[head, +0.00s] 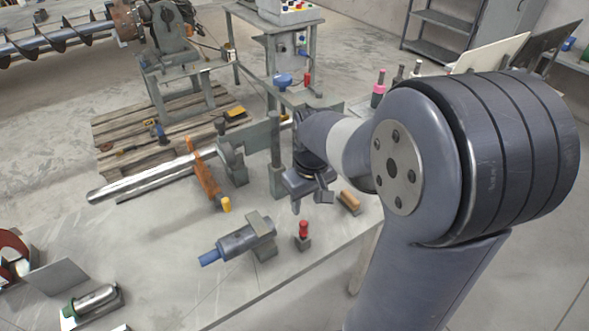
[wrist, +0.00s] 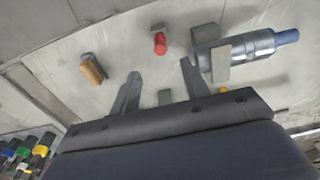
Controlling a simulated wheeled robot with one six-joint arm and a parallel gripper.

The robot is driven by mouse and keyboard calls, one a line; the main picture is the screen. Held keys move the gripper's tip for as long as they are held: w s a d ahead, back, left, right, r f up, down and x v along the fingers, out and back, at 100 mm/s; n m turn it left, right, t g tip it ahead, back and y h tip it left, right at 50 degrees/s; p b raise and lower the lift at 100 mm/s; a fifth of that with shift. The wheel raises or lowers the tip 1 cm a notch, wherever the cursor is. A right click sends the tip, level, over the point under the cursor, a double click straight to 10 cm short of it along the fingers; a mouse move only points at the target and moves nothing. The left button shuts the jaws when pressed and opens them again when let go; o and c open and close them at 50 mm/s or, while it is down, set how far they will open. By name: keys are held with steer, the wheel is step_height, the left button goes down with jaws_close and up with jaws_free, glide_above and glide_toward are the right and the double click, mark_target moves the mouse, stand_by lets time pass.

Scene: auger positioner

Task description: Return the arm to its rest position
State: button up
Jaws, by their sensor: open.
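My arm (head: 345,140) reaches from the right of the head view out over the grey workbench (head: 170,250). My gripper (head: 312,197) hangs above the bench with its fingers pointing down. In the wrist view my gripper (wrist: 157,85) has its two fingers apart with nothing held between them. The brush-like brown block (wrist: 93,69) is to the left of the fingers, and the grey cylinder with a blue end (wrist: 250,46) is to the right.
The cylinder rests in a block (head: 262,222). An orange tool (head: 204,178) leans near a long metal shaft (head: 150,182). A wooden pallet (head: 120,130) and a control stand (head: 290,60) are behind. Several bottles (head: 378,90) stand at the back right.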

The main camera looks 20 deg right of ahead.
mark_target(304, 224)
steer(key=f, duration=1)
steer(key=shift+w+a+f, duration=0.1)
steer(key=shift+w+f, duration=0.25)
steer(key=shift+r, duration=0.45)
